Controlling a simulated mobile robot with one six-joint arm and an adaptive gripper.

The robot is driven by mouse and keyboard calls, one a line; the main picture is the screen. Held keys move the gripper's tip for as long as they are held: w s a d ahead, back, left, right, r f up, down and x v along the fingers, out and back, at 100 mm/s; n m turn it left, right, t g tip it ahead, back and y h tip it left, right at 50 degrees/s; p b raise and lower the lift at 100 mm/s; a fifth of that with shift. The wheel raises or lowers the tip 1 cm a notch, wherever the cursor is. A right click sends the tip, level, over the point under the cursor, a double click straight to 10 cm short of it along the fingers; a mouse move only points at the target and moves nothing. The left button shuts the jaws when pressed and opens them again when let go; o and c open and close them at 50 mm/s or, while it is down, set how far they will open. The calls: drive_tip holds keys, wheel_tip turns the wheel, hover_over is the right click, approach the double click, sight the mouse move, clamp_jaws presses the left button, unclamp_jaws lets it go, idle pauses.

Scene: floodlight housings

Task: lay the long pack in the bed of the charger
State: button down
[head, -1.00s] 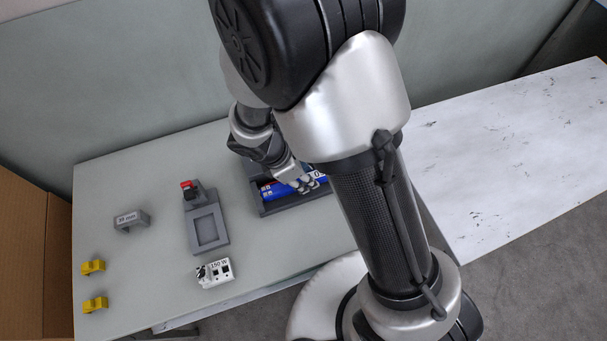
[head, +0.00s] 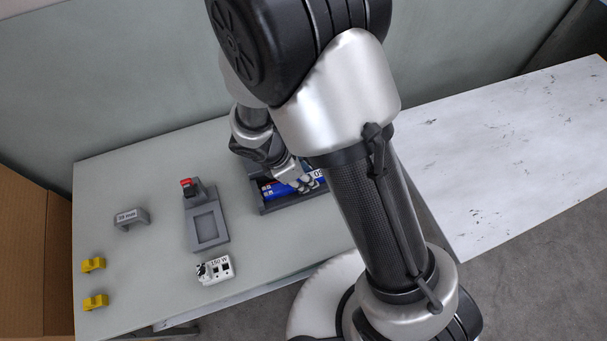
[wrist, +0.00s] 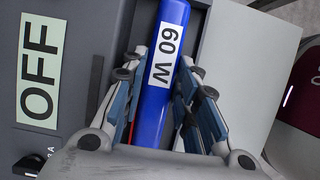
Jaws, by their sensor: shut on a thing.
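The long pack is a blue cylinder (head: 270,191) with a white label, which reads "W 09" in the wrist view (wrist: 174,20). My gripper (head: 305,186) is shut on it, with one finger on each side of the pack in the wrist view (wrist: 160,95). The charger (head: 268,209) is a dark grey housing with a long bed. It also shows in the wrist view (wrist: 85,75), with an "OFF" plate on its left part. The pack is over or in the bed; I cannot tell whether it touches the bottom. My arm hides the charger's right end.
A grey fixture (head: 208,243) with a square recess and a red part stands left of the charger. A white "150 W" block (head: 216,270), a grey labelled bracket (head: 132,217) and two yellow clips (head: 93,265) lie farther left. The table (head: 160,290) is bare between them.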

drive_tip(key=c, duration=1.2)
unclamp_jaws()
drive_tip(key=shift+r, duration=0.1)
drive_tip(key=shift+a+r, duration=0.2)
drive_tip(key=v, duration=1.1)
drive_tip(key=shift+s+r, duration=0.25)
